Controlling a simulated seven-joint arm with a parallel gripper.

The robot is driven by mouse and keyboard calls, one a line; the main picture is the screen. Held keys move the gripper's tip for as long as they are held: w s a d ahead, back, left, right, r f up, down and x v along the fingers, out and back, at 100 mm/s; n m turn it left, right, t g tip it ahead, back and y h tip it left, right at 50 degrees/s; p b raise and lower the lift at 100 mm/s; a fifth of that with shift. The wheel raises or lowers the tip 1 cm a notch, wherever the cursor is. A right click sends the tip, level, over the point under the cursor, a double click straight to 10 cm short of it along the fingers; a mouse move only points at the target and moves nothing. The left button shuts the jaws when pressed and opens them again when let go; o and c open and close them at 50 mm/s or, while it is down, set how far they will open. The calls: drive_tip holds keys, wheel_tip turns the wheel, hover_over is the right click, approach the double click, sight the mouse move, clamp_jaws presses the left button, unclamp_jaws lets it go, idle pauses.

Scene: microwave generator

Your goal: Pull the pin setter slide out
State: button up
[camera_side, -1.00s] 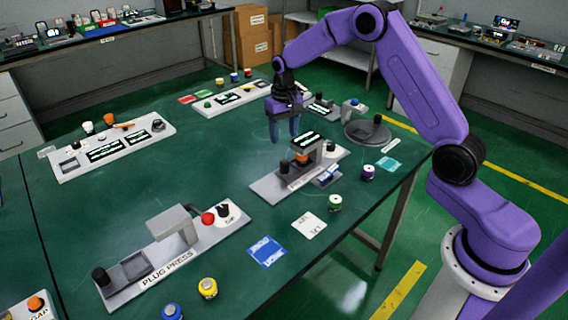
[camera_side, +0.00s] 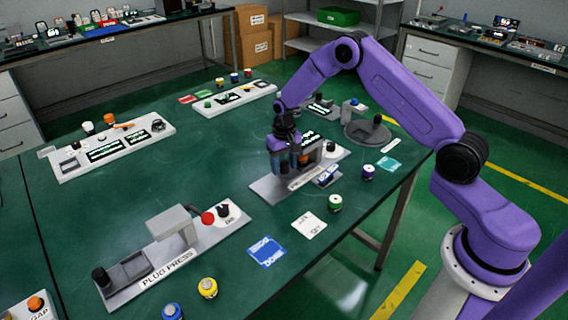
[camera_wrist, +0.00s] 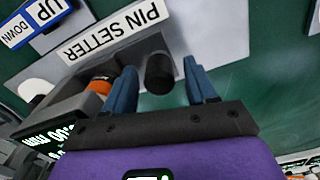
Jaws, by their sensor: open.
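The pin setter (camera_side: 265,188) is a grey plate with a raised block, in the middle of the table in the side view. In the wrist view its label "PIN SETTER" (camera_wrist: 112,30) is readable, and a black knob (camera_wrist: 159,75) stands at the end of a dark grey slide track (camera_wrist: 148,45). My gripper (camera_wrist: 160,68) is open, with a blue finger on each side of the knob and visible gaps to both. In the side view my gripper (camera_side: 285,170) is low over the pin setter's left part and hides the knob.
An orange part (camera_wrist: 101,84) and the grey block (camera_wrist: 70,108) are close beside my left finger in the wrist view. The plug press (camera_side: 180,245) stands at the front left. White and blue cards (camera_side: 309,226) and small jars (camera_side: 335,203) lie near the table's edge.

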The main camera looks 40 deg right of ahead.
clamp_jaws()
drive_tip(key=a, duration=0.9)
drive_tip(key=shift+a, duration=0.35)
unclamp_jaws()
drive_tip(key=shift+d, duration=0.1)
drive_tip(key=shift+r, duration=0.15)
wheel_tip(320, 180, up, 17)
